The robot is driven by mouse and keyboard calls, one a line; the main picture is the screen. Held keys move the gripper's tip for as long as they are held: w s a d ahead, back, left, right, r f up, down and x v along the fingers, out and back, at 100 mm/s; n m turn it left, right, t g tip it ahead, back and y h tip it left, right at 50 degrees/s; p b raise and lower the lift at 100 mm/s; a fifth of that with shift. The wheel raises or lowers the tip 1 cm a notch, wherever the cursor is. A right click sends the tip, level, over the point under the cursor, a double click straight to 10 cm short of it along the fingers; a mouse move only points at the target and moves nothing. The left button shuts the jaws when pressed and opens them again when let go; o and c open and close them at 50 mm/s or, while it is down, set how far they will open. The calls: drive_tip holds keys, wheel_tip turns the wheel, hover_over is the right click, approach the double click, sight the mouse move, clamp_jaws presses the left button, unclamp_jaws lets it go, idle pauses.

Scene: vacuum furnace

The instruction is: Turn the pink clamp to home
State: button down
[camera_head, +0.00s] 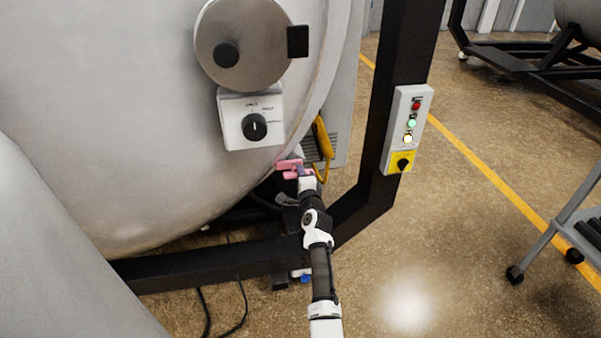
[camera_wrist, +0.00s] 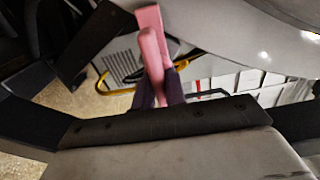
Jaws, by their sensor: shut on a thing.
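The pink clamp (camera_head: 287,165) sits at the lower right edge of the large grey furnace vessel (camera_head: 120,110) in the head view. In the wrist view the pink clamp (camera_wrist: 153,48) is a long bar running up from between my fingers, beside the vessel's curved grey edge. My gripper (camera_head: 304,174) is at the clamp, at the end of my outstretched arm. In the wrist view my gripper (camera_wrist: 158,92) has its dark fingers on both sides of the clamp's lower part, shut on it. The fingers partly hide that lower part. The clamp's pivot is not clear.
A yellow handle or hose (camera_head: 324,138) hangs right beside the clamp. A dial box (camera_head: 250,120) is on the vessel above. A black frame post (camera_head: 399,60) with a button panel (camera_head: 407,125) stands to the right. A grey cart (camera_head: 570,220) is at far right, with clear floor between.

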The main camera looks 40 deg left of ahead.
drive_tip(key=m+p, duration=0.1)
drive_tip(key=m, duration=0.2)
drive_tip(key=shift+m, duration=0.4)
drive_tip(key=shift+s+f+m+p, duration=0.15)
drive_tip(key=shift+m+p, duration=0.4)
drive_tip(key=shift+m, duration=1.35)
drive_tip(key=c, duration=1.4)
unclamp_jaws()
drive_tip(key=shift+c, duration=0.2)
drive_tip(key=p+v, duration=0.1)
drive_tip(key=v, duration=1.2)
drive_tip(key=shift+s+d+p, duration=0.2)
drive_tip(key=shift+s+p, duration=0.05)
drive_tip(key=shift+p, duration=0.1)
